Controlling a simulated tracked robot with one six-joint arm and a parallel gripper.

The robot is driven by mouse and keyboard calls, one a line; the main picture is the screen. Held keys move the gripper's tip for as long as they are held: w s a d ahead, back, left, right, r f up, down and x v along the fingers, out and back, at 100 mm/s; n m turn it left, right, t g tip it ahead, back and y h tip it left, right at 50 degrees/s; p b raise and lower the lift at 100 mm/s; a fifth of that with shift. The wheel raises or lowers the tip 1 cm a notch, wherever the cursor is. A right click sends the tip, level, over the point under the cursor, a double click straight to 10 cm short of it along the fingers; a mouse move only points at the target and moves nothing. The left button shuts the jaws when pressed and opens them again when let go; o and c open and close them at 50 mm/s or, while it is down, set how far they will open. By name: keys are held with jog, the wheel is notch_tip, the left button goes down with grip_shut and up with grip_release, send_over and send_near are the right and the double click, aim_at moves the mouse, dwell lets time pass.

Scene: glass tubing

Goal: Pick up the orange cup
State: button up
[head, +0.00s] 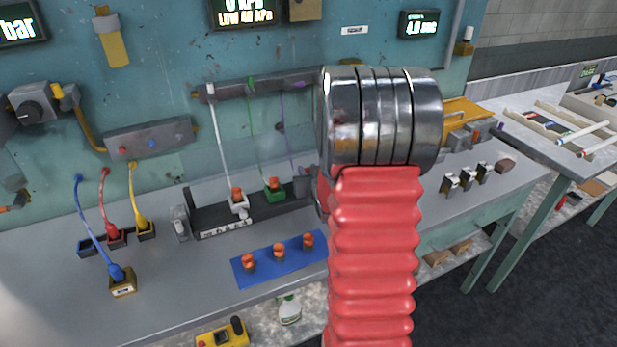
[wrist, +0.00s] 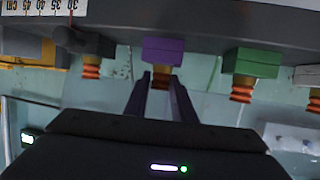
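In the wrist view, which looks upside down, an orange ribbed cup (wrist: 160,82) sits on a purple block (wrist: 163,50). My gripper (wrist: 161,78) has its two dark fingers apart, one on each side of this cup; I cannot tell whether they touch it. Similar orange cups are on a green block (wrist: 252,62) and a white block (wrist: 308,76). In the head view my arm hides the purple block and my gripper. The green block (head: 275,192) and white block (head: 239,204) show there with their cups on top.
Three more orange cups (head: 279,252) stand on a blue mat (head: 240,276) at the bench front. A dark rack (head: 205,226) holds the blocks. Thin white, green and purple hoses rise to a wall bar (head: 262,84). Coloured plugs (head: 115,238) are at left.

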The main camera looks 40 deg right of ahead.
aim_at(308, 170)
grip_shut()
jog(key=shift+r, duration=0.15)
notch_tip(308, 170, up, 18)
dwell(0.7)
jog(key=shift+f, duration=0.2)
